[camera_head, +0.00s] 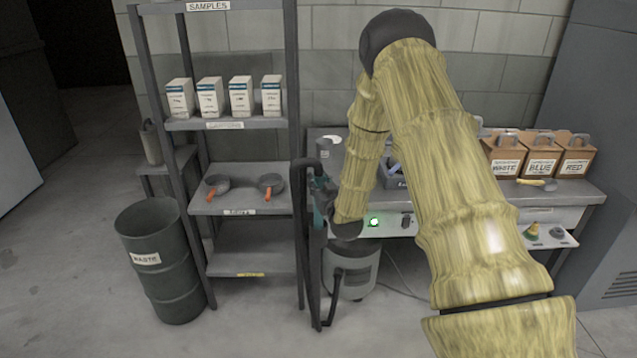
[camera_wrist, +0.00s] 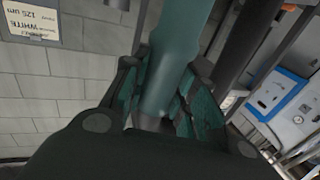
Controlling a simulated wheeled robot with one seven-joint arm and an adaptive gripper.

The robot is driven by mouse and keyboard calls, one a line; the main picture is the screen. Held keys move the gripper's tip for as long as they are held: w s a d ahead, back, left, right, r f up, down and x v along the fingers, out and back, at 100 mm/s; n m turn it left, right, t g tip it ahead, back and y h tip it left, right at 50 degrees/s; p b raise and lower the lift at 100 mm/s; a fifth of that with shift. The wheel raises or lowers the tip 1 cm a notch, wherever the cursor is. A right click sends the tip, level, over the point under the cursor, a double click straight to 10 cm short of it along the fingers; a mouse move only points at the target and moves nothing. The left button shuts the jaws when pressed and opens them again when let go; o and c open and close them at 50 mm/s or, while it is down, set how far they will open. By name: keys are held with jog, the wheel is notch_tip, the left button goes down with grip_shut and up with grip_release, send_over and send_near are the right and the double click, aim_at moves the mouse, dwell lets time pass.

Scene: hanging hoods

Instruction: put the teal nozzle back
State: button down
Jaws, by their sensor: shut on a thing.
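The teal nozzle (camera_wrist: 182,38) runs up between my gripper's fingers in the wrist view. My gripper (camera_wrist: 165,95) is shut on it, with one finger on each side. In the head view my gripper (camera_head: 325,190) is beside the shelf's right post, in front of the bench's left end. Only a small teal part of the nozzle (camera_head: 319,213) shows there, and my arm and gripper hide much of the rest. A black hose (camera_head: 312,265) hangs below, close to the grey canister (camera_head: 350,272). I cannot make out a holder for the nozzle.
The shelf rack (camera_head: 240,203) stands left, with white boxes (camera_head: 210,98) and two orange-handled pans (camera_head: 270,186). A waste bin (camera_head: 160,260) is on the floor. The bench (camera_head: 575,196) carries labelled cartons (camera_head: 540,155) and a yellow-handled tool (camera_head: 537,184). A green light (camera_head: 374,222) glows on its front.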

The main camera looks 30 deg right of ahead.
jog(key=shift+f+b, duration=1.35)
jog(key=shift+f, duration=0.8)
jog(key=c, duration=1.1)
grip_release()
jog(key=shift+r, duration=0.1)
jog(key=shift+o, duration=0.2)
jog(key=v, duration=1.2)
